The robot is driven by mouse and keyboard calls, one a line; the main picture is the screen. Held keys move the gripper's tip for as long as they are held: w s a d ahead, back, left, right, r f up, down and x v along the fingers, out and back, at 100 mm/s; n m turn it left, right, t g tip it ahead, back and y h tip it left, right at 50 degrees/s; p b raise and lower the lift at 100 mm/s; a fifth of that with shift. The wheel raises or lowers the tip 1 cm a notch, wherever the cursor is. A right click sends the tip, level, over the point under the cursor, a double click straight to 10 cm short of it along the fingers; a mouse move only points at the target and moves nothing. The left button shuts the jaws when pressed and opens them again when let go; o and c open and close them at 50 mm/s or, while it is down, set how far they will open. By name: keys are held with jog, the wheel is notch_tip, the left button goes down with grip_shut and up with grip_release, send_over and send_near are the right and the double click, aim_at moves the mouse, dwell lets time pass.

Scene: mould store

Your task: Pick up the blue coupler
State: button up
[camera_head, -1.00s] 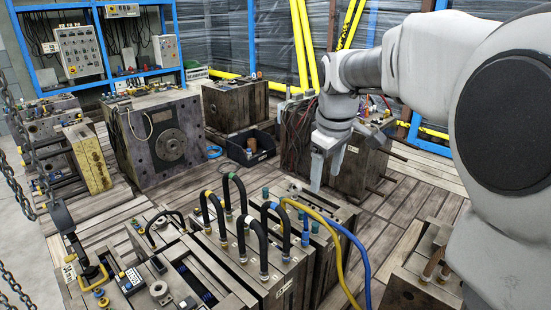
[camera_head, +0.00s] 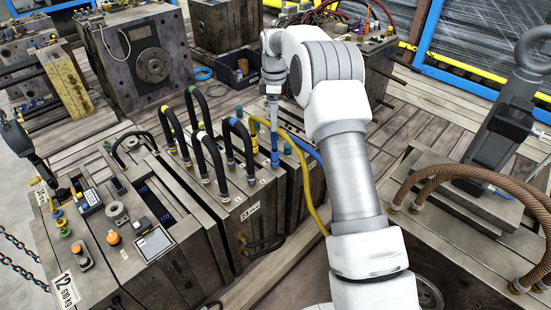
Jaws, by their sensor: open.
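A small upright blue coupler (camera_head: 275,158) stands on top of the middle mould block (camera_head: 262,196), between the black hoses and the yellow hose. My gripper (camera_head: 274,128) points down right above it, its narrow fingers at or around the coupler's upper end. The fingers are open, but they appear edge-on and small, so I cannot tell whether they touch it. Other blue fittings sit at the feet of a black hose (camera_head: 238,124) just left of it.
A yellow hose (camera_head: 309,190) and a blue hose (camera_head: 302,146) arch close to my gripper on the right. Black hose loops (camera_head: 205,140) stand close on the left. Brown hoses (camera_head: 470,172) cross the mould at right. Bare planks (camera_head: 455,105) lie behind.

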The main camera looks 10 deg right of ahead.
aim_at(274, 148)
jog(key=f+b, duration=0.1)
jog(key=f, duration=0.3)
jog(key=f+b, duration=0.1)
jog(key=f, duration=0.3)
jog(key=f+b, duration=0.2)
jog(key=f, duration=0.3)
jog(key=shift+w, duration=0.4)
jog(key=shift+w+f+b, duration=0.2)
jog(key=shift+f+b, duration=1.05)
jog(key=shift+f, duration=1.9)
grip_shut()
